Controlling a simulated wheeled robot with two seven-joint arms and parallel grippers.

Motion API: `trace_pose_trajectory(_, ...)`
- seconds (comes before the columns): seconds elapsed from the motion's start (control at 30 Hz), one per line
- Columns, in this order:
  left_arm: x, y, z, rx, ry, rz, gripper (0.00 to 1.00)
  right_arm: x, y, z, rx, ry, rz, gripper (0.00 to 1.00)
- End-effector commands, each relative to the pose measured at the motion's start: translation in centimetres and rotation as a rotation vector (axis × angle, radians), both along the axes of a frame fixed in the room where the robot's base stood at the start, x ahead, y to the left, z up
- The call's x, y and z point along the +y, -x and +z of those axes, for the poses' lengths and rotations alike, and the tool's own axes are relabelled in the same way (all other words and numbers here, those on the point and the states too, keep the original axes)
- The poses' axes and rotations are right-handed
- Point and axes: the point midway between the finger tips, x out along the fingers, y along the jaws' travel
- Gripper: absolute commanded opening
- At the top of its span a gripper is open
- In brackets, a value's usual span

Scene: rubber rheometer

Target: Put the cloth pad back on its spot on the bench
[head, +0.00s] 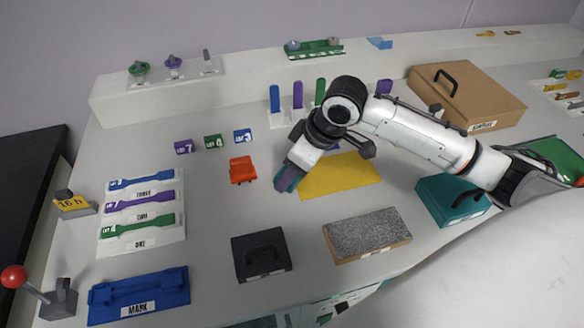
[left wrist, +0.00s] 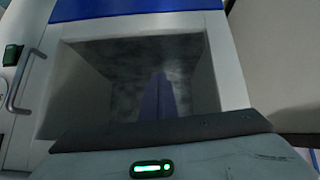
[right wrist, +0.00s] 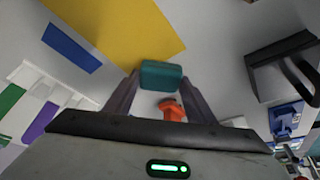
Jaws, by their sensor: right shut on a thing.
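My right gripper (head: 287,182) is low over the middle of the bench, left of the yellow sheet. It is shut on a small teal block, which I take for the cloth pad; it shows between the fingertips in the right wrist view (right wrist: 160,75). In the head view the fingers mostly hide the pad, and I cannot tell whether it touches the bench. The pad's spot is not clearly marked. My left gripper (left wrist: 157,95) shows only in the left wrist view, its fingers together and empty, before a grey recess.
Near the right gripper are an orange-red piece (head: 242,170), the yellow sheet (head: 345,176), a black handled block (head: 261,255) and a grey speckled block (head: 367,235). A teal box (head: 450,202) stands right, a labelled strip rack (head: 141,213) left.

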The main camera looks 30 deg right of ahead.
Motion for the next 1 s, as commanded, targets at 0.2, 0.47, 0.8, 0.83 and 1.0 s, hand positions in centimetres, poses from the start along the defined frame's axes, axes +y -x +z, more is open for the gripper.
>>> trace_pose_trajectory(0.2, 0.0, 0.0, 0.0, 0.000, 0.000, 0.000, 0.00, 0.0, 0.0, -0.2, 0.000, 0.000, 0.000, 0.69)
trace_pose_trajectory(0.47, 0.0, 0.0, 0.0, 0.000, -0.001, 0.001, 0.00, 0.0, 0.0, -0.2, 0.000, 0.000, 0.000, 0.69)
trace_pose_trajectory(0.8, 0.0, 0.0, -0.2, 0.000, -0.001, 0.001, 0.00, -0.8, 1.1, 4.2, -0.006, 0.003, 0.000, 0.69)
trace_pose_trajectory(0.83, 0.0, 0.0, -0.1, 0.000, -0.001, 0.001, 0.00, -1.0, 1.4, 4.9, -0.006, 0.003, 0.000, 0.69)
trace_pose_trajectory(1.0, 0.0, 0.0, -0.1, 0.000, -0.001, 0.001, 0.00, -1.7, 2.7, 8.3, -0.007, 0.003, 0.000, 0.69)
